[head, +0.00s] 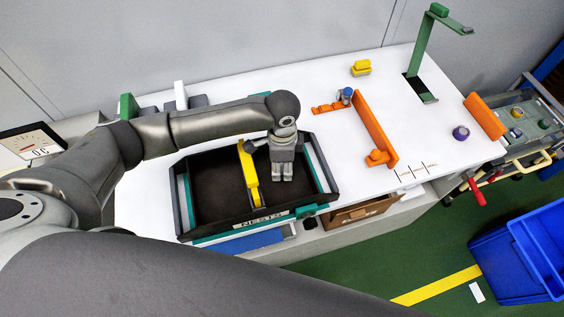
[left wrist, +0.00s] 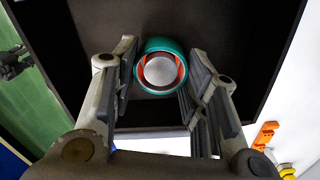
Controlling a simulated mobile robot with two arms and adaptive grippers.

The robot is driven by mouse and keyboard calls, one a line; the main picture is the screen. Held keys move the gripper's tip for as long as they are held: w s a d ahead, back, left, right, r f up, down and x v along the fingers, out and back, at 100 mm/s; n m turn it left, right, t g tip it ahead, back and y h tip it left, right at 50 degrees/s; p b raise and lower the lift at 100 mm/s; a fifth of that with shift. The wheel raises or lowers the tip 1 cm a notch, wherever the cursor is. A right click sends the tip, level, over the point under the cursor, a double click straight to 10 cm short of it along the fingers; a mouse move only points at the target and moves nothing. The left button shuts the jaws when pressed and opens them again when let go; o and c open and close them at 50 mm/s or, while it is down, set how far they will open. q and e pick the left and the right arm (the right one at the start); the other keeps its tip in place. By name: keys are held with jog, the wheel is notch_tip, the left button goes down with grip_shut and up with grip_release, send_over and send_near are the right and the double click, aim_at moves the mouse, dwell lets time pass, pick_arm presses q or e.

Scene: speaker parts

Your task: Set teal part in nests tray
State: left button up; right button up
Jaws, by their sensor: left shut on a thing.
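The nests tray (head: 210,188) is a dark, open tray with teal and grey edges and a NESTS label on its front. My left gripper (head: 282,179) points down into its right side. In the left wrist view the gripper (left wrist: 158,85) is shut on the teal part (left wrist: 150,44), a round ring with orange inside and a pale centre. The tray's dark floor (left wrist: 225,35) shows behind it. I cannot tell whether the part touches the floor. The head view hides the part behind the fingers. My right gripper is not in view.
A yellow bar (head: 249,172) stands in the tray just left of my gripper. An orange fixture (head: 377,130), a purple round part (head: 461,133) and a green stand (head: 424,48) are on the white table (head: 330,88). A blue bin (head: 505,262) stands on the floor at right.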

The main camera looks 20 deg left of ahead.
pick_arm(q)
jog(key=shift+f+b, duration=0.45)
jog(key=shift+f, duration=0.6)
jog(key=o, duration=1.3)
notch_tip(320, 180, up, 12)
jog(key=shift+r, duration=0.1)
jog(key=shift+s, duration=0.1)
